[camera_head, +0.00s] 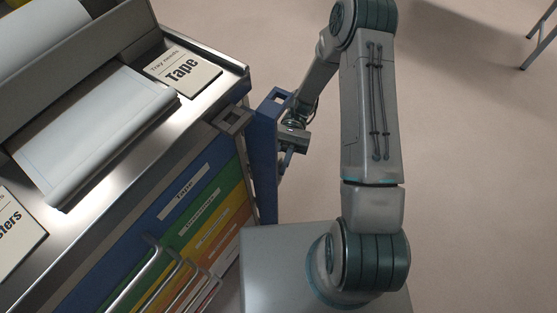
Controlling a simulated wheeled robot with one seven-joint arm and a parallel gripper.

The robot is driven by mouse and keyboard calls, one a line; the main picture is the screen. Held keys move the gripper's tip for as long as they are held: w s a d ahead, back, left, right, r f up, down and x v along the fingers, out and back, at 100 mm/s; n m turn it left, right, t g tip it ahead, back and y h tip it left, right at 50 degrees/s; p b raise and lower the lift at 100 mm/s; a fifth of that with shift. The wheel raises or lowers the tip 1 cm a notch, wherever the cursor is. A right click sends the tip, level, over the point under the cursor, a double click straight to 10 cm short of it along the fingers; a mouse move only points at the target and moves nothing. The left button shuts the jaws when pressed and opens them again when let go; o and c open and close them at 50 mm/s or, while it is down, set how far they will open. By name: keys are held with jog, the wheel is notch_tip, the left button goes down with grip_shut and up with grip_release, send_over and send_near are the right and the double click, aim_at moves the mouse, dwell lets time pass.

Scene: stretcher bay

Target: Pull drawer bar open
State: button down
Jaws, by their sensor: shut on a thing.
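The drawer bar (263,165) is a tall blue upright bar at the right front corner of the metal cart (236,78). It stands out from the cart's side, beside the coloured drawer fronts, with a square opening at its top. My gripper (285,157) is at the bar's right side, shut on a part of the drawer bar. The fingertips and the exact grip are small and partly hidden. All the drawers look shut.
The cart top holds a folded pale cloth (95,130), a "Tape" card (182,73) and another card (14,230). Metal legs (541,42) stand at the top right. Open floor (475,190) lies right of my arm.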

jog(key=shift+a, duration=0.15)
jog(key=c, duration=1.5)
grip_release()
jog(key=shift+w, duration=0.1)
jog(key=v, duration=1.3)
jog(key=shift+w+d+p, duration=0.25)
jog(key=shift+w+p, duration=0.1)
jog(key=shift+p, duration=0.05)
jog(key=s+d+r+n+t+h+p, duration=0.1)
jog(key=s+r+t+p, duration=0.3)
jog(key=r, duration=0.7)
jog(key=s+d+r+n+t+h+p, duration=0.1)
jog(key=s+d+r+t+h+p, duration=0.2)
jog(key=s+r+t, duration=0.3)
jog(key=s+d+r+n+t+h+p, duration=0.2)
jog(key=s+r+t+p, duration=0.3)
jog(key=r+t, duration=0.4)
notch_tip(320, 180, up, 7)
jog(key=shift+s+f+h, duration=0.2)
jog(key=shift+h, duration=0.2)
